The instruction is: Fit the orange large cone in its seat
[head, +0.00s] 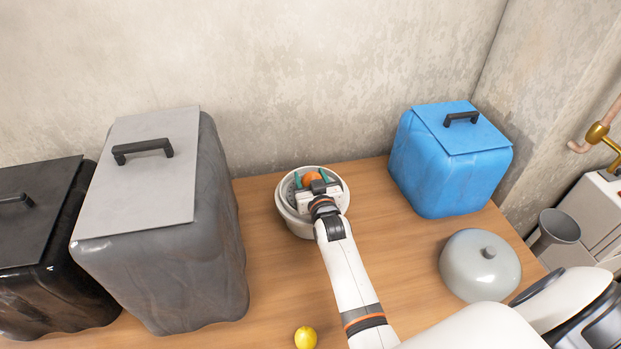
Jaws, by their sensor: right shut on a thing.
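An orange thing (312,179), which looks like the orange cone, shows as a small rounded patch between the fingers of my right gripper (311,182). That gripper is shut on it, at or inside the mouth of a round white pot (342,184). The gripper and wrist hide most of the orange thing and part of the pot's inside. I cannot tell whether the orange thing touches the pot's bottom. No seat for a cone can be made out. My left gripper is not in view.
A grey lidded bin (165,270) and a black one (50,280) stand left. A blue lidded bin (450,170) stands back right. A grey dome (475,270) lies right; a yellow round thing (305,338) is in front. Wood around the pot is clear.

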